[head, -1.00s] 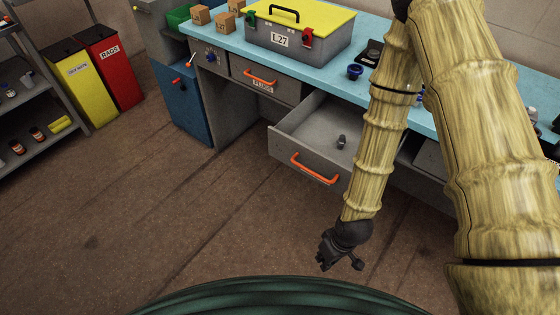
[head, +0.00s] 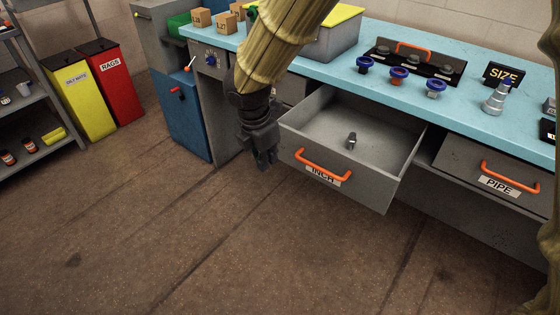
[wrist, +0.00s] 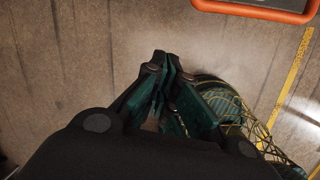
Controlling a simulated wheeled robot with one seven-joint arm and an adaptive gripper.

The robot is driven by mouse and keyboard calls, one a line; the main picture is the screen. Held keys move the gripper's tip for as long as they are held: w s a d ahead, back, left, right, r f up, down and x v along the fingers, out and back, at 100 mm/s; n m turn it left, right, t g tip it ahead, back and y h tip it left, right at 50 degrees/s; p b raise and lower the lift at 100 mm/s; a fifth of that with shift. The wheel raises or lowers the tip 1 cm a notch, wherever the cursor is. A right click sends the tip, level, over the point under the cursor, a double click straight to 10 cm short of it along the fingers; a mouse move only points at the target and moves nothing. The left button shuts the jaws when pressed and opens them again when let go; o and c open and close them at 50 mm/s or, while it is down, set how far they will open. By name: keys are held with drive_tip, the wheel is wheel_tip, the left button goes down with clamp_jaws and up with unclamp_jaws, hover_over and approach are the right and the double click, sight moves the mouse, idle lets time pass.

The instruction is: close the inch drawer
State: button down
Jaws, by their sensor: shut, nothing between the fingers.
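The inch drawer (head: 372,182) is pulled out from the blue-topped bench in the head view. It has an orange handle (head: 323,164) and an "INCH" label on its grey front. A small dark metal fitting (head: 351,141) lies inside it. My gripper (head: 267,164) is shut and empty, pointing down just left of the drawer's front left corner. In the wrist view my gripper (wrist: 166,62) shows closed fingers over the floor. An orange handle (wrist: 262,9) crosses the top right of the wrist view, apart from the fingers.
The pipe drawer (head: 470,163) to the right is shut. The blue bench top (head: 462,109) carries fittings, a black rack and a "SIZE" sign. A blue cabinet (head: 183,115) stands left of my arm. Yellow (head: 82,95) and red (head: 118,85) bins stand far left. The floor in front is clear.

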sight(280, 149)
wheel_tip(280, 149, up, 5)
drive_tip(key=w+a+n+t+h+b, duration=0.1)
drive_tip(key=n+t+b, duration=0.1)
drive_tip(key=n, duration=0.1)
drive_tip(key=shift+w+d+f+b, duration=0.3)
drive_tip(key=shift+w+d+f, duration=0.4)
drive_tip(key=shift+w+f, duration=0.6)
drive_tip(key=shift+w+d+f+b, duration=0.35)
drive_tip(key=shift+w+d+f, duration=0.45)
drive_tip(key=shift+f, duration=0.9)
drive_tip(key=shift+w+d+f+b, duration=0.3)
drive_tip(key=shift+w+d+f, duration=0.25)
drive_tip(key=shift+w+f, duration=0.8)
drive_tip(key=shift+s+f, duration=0.1)
drive_tip(key=shift+s, duration=0.05)
